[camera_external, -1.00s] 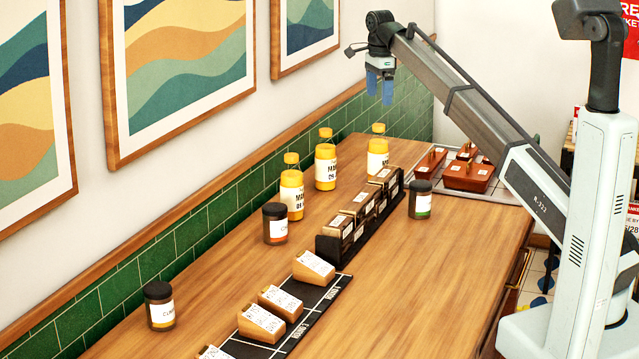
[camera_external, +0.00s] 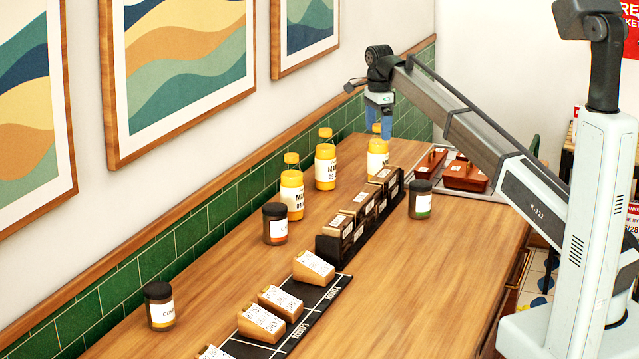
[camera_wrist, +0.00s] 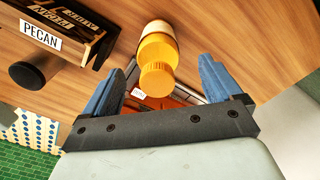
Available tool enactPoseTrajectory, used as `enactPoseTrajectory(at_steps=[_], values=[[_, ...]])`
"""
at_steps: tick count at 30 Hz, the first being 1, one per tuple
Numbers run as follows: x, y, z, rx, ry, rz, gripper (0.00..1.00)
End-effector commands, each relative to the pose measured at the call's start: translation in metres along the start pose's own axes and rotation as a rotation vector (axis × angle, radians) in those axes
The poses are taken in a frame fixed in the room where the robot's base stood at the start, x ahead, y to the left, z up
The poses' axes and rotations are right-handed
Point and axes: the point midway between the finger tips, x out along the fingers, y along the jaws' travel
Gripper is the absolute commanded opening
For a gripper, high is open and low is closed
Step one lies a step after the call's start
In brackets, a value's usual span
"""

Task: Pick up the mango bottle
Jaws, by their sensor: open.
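Three yellow bottles with white labels starting "MA" stand upright near the tiled wall: a rear one (camera_external: 377,160), a middle one (camera_external: 325,168) and a front one (camera_external: 291,192). My gripper (camera_external: 379,132) has blue fingers pointing down around the top of the rear bottle. In the wrist view, my gripper (camera_wrist: 162,72) is open, with a bottle's yellow cap (camera_wrist: 157,80) and body (camera_wrist: 157,48) between the spread fingers. Gaps show on both sides of the cap. The external view hides part of this bottle's cap behind a finger.
A black rack (camera_external: 327,248) of small boxes stands close in front of the rear bottle; one box reads "PECAN" (camera_wrist: 40,34). Reddish containers (camera_external: 467,178) sit behind. Dark-lidded jars (camera_external: 275,225) (camera_external: 160,308) stand nearer.

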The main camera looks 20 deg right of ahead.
Motion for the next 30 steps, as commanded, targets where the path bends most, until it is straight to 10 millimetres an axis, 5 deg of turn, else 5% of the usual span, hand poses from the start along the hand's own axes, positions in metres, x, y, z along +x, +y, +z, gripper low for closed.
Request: enactPoseTrajectory(at_steps=[7,16,30], values=[[0.033,0.004,0.0,0.0,0.0,0.001,0.92],[0.037,0.003,0.0,0.0,0.0,0.0,0.91],[0.037,0.003,0.0,0.0,0.0,0.0,0.46]])
